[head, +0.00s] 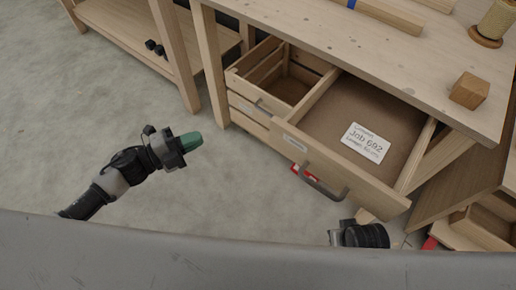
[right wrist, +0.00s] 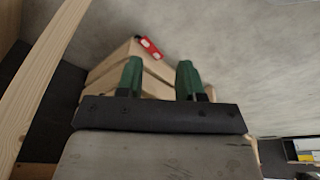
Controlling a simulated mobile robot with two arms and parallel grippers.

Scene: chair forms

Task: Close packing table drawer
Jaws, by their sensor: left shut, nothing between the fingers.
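The wide drawer (head: 290,142) of the wooden packing table (head: 400,62) is pulled out, with a grey bar handle (head: 325,187) on its front. A white card (head: 366,142) reading "Job 692" lies inside it. My left gripper (head: 194,142), with green fingertips, is shut and empty over the floor, left of the drawer and apart from it. Part of my right arm shows below the drawer's right front corner; its fingers are hidden there. In the right wrist view my right gripper (right wrist: 159,64) has its green fingers apart, with nothing visible between them and wooden panels beyond.
A smaller drawer (head: 283,85) left of the wide one is also open. A red object (head: 299,172) shows near the handle. A wooden block (head: 469,89) and a spool (head: 493,25) stand on the tabletop. Another wooden bench (head: 130,35) stands upper left. The floor at left is clear.

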